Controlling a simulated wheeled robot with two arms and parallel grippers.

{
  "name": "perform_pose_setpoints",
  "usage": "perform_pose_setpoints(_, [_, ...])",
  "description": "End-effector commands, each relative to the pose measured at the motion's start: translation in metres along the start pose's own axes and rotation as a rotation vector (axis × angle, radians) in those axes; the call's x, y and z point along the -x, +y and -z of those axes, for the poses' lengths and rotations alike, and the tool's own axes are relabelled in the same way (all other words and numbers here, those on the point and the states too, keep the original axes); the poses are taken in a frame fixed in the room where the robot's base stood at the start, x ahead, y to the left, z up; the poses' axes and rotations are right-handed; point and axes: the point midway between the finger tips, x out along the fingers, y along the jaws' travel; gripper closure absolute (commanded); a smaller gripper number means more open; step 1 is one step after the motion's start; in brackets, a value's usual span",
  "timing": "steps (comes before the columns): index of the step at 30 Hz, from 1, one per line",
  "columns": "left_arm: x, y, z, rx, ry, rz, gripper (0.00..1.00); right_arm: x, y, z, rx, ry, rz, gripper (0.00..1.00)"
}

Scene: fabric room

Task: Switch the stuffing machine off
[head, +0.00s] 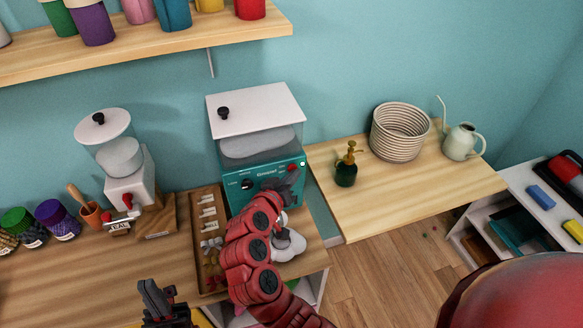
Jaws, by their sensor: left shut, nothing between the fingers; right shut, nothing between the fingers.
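The stuffing machine (237,172) is a teal box with a clear window, white filling inside and a white lid with a black knob. It stands on the wooden counter against the wall. Its front panel has a black knob (247,184) at the left, a red control (292,168) and a small pale green light (302,163) at the upper right. My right gripper (291,181) is shut and empty at the right of the panel, just below the red control; I cannot tell whether it touches. My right arm hides the lower front. My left gripper (157,293) is shut and empty at the counter's front.
A wooden tray (207,188) with labelled slots lies left of the machine. A white dispenser (128,189) with a clear hopper stands further left. A white object (290,243) is partly behind my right arm.

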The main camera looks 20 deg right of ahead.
Motion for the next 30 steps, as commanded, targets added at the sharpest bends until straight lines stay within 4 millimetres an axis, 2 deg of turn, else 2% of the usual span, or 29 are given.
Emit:
perform_pose_setpoints(4, [0.0069, 0.0003, -0.0012, 0.0, 0.0, 0.0, 1.0, -0.0043, -0.0033, 0.0021, -0.002, 0.001, -0.001, 1.0])
perform_pose_setpoints(30, [0.0108, 0.0005, -0.0018, 0.0, 0.0, 0.0, 1.0, 0.0019, 0.0018, -0.0019, 0.0, 0.0, 0.0, 1.0])
